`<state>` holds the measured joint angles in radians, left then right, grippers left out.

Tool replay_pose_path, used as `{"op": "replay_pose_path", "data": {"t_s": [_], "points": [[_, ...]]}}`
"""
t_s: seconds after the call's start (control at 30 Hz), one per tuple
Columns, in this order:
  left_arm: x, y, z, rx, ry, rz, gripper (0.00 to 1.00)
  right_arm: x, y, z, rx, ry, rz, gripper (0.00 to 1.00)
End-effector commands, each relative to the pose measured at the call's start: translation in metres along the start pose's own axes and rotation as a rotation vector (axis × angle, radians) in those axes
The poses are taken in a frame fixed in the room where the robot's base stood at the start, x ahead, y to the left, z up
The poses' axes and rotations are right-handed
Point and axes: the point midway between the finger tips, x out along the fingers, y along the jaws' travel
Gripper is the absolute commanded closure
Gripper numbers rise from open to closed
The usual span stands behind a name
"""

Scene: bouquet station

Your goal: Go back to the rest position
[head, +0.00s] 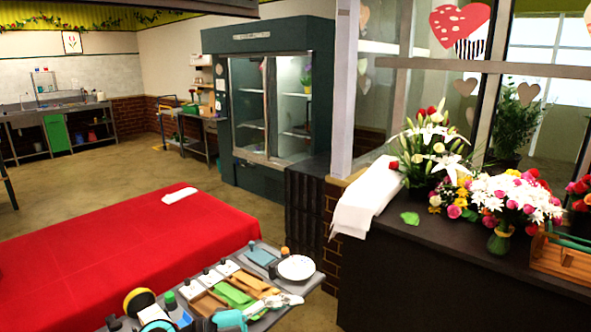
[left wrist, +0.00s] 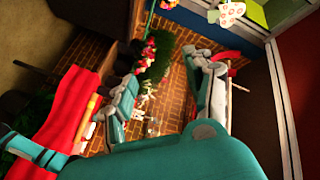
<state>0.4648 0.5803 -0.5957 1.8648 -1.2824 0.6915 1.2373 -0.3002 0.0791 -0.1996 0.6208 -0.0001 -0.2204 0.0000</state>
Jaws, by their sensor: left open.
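My left gripper (left wrist: 168,85) shows in the left wrist view with its jointed grey and teal fingers spread apart. Nothing shows held between them. A large teal part of my own arm fills the bottom of that view. In the head view my left gripper (head: 280,302) seems to be at the bottom, in front of the near end of a grey worktop (head: 318,279). Its pale fingers partly hide the things lying there. My right gripper is in neither view.
The worktop carries a white plate (head: 296,267), green and brown pieces and small bottles. A red-covered table (head: 130,245) stands behind it. A dark counter (head: 440,270) with bouquets (head: 515,195) is on the right. Open floor (head: 90,185) lies toward the glass cabinet (head: 270,100).

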Motion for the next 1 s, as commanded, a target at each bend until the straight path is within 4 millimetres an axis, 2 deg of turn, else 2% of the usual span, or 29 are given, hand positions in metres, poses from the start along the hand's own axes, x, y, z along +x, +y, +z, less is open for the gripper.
{"op": "replay_pose_path", "data": {"t_s": [0.03,0.1,0.2,0.27,0.37,0.47,0.53,0.6,0.7,0.8,1.0], "points": [[0.001,-0.013,-0.012,-0.034,0.03,-0.155,0.47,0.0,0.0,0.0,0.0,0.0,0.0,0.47],[-0.009,-0.037,-0.018,-0.082,0.025,-0.373,0.47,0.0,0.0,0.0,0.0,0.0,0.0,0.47],[-0.039,-0.059,-0.008,-0.187,-0.059,-0.655,0.47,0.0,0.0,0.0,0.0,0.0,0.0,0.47],[-0.062,-0.062,0.008,-0.267,-0.152,-0.799,0.47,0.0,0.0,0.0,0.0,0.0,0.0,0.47],[-0.106,-0.045,0.041,-0.426,-0.358,-0.983,0.47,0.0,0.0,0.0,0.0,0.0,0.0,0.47],[-0.149,-0.001,0.074,-0.612,-0.614,-1.078,0.47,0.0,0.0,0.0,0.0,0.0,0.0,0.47],[-0.175,0.044,0.089,-0.75,-0.805,-1.082,0.47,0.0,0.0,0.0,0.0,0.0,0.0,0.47],[-0.194,0.091,0.096,-0.878,-0.975,-1.043,0.47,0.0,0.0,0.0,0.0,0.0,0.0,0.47],[-0.212,0.15,0.092,-1.026,-1.16,-0.948,0.47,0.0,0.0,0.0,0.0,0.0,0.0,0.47],[-0.223,0.195,0.08,-1.136,-1.288,-0.841,0.47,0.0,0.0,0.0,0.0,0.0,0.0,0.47],[-0.236,0.262,0.048,-1.302,-1.452,-0.625,0.47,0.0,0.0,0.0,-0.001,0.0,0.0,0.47]]}}
